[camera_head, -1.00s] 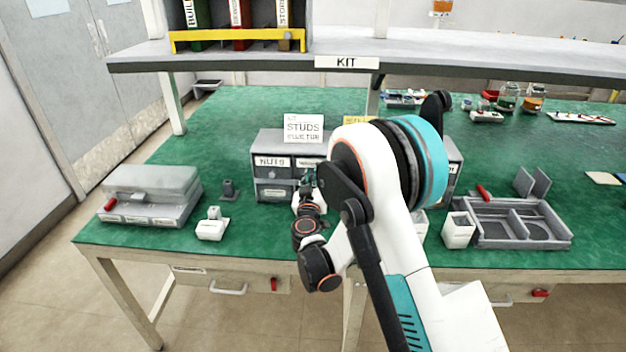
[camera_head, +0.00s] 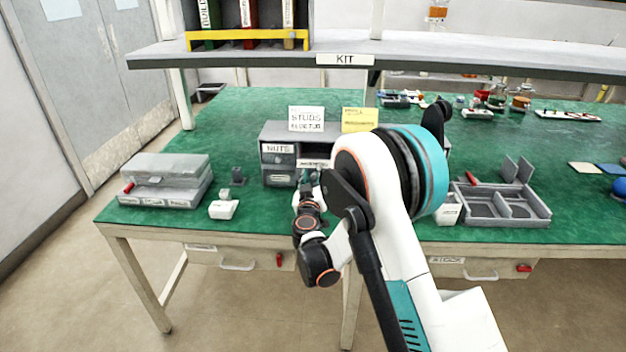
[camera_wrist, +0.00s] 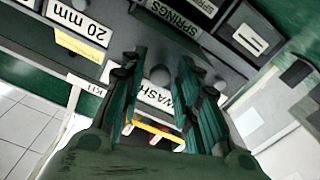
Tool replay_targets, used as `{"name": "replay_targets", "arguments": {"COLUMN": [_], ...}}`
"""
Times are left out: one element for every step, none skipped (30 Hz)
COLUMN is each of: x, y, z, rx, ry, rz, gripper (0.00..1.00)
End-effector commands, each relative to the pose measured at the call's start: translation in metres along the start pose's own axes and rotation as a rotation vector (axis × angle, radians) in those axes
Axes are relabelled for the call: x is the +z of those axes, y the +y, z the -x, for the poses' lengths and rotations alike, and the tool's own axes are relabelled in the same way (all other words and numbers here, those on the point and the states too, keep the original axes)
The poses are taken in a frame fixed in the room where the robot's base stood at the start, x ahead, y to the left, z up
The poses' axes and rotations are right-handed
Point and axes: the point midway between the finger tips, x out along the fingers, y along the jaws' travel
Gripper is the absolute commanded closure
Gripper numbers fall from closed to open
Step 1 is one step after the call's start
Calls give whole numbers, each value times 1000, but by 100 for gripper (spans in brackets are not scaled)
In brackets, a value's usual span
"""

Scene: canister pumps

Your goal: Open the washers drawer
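The washers drawer (camera_head: 313,163) is in the top row of a grey drawer unit (camera_head: 283,131), right of the NUTS drawer. Its front stands out a little towards me from the NUTS drawer front. In the wrist view its white label (camera_wrist: 160,103), partly covered and reading "WASH", appears upside down, with a round grey knob (camera_wrist: 159,75) above it. In the head view my arm hides much of the unit, and my gripper (camera_head: 308,180) is small and dark.
SPRINGS (camera_wrist: 175,28) and 20 mm (camera_wrist: 82,22) labels are close to my gripper. A studs card (camera_head: 306,119) and yellow card (camera_head: 359,119) stand on the unit. A white block (camera_head: 223,209), grey box (camera_head: 165,182) and divided tray (camera_head: 503,206) are on the green bench.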

Motion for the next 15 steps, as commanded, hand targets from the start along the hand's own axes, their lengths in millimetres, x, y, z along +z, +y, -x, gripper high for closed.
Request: {"name": "replay_targets", "arguments": {"x": [0,0,0,0,0,0,0,0,0,0,0,0,0,0,0], "y": [0,0,0,0,0,0,0,0,0,0,0,0,0,0,0], "z": [0,0,0,0,0,0,0,0,0,1,2,5,8,12,17], "rx": [0,0,0,0,0,0,0,0,0,0,0,0,0,0,0], "ry": [0,0,0,0,0,0,0,0,0,0,0,0,0,0,0], "rz": [0,0,0,0,0,0,0,0,0,0,0,0,0,0,0], "gripper": [63,63,63,63,63,63,63,63,63,63,63,63,63,63,63]}}
